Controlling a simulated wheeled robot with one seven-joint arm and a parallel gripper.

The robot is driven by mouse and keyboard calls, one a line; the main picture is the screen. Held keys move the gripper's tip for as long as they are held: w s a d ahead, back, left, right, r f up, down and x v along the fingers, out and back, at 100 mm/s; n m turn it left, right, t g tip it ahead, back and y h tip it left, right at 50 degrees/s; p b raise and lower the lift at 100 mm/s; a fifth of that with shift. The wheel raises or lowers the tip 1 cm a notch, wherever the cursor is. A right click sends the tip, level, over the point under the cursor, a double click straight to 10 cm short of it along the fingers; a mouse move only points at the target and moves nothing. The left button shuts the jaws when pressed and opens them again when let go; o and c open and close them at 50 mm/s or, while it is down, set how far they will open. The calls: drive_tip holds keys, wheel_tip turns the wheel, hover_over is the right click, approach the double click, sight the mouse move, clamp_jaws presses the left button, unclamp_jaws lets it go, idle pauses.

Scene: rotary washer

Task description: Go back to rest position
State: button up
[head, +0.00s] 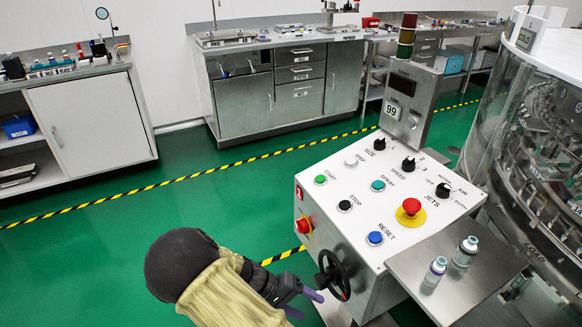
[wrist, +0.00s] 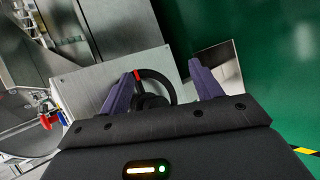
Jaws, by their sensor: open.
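My gripper (head: 306,290) is in front of the control panel, at the lower middle of the head view. Its two purple fingers are apart with nothing between them. In the wrist view my gripper (wrist: 160,88) faces the side of the panel box, with a black handwheel (wrist: 155,90) showing beyond and between the fingers. The handwheel (head: 333,274) also shows in the head view, just right of the fingers. Whether the fingers touch the wheel I cannot tell.
The control panel (head: 372,195) carries several buttons and knobs, with a red emergency stop (head: 411,206). Two vials (head: 465,252) stand on a metal shelf (head: 440,290) to its right. The glass-walled washer (head: 530,140) is at right. Green floor (head: 200,225) is clear at left.

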drive_tip(key=s+d+r+m+t+y, duration=0.1)
drive_tip(key=s+d+r+t+y, duration=0.15)
drive_tip(key=d+r+y, duration=0.5)
drive_tip(key=s+d+r+t+y, duration=0.1)
drive_tip(key=s+d+r+y, duration=0.3)
drive_tip(key=r, duration=0.6)
drive_tip(key=w+a+p+v, duration=0.1)
drive_tip(key=w+p+v, duration=0.1)
drive_tip(key=p+v, duration=1.1)
drive_tip(key=w+a+r+p+v, duration=0.1)
drive_tip(key=w+p+v, duration=0.2)
drive_tip(key=p+v, duration=1)
drive_tip(key=shift+w+d+h+p, duration=0.2)
drive_tip(key=shift+w+h+p, duration=0.25)
drive_tip(key=shift+p, duration=0.05)
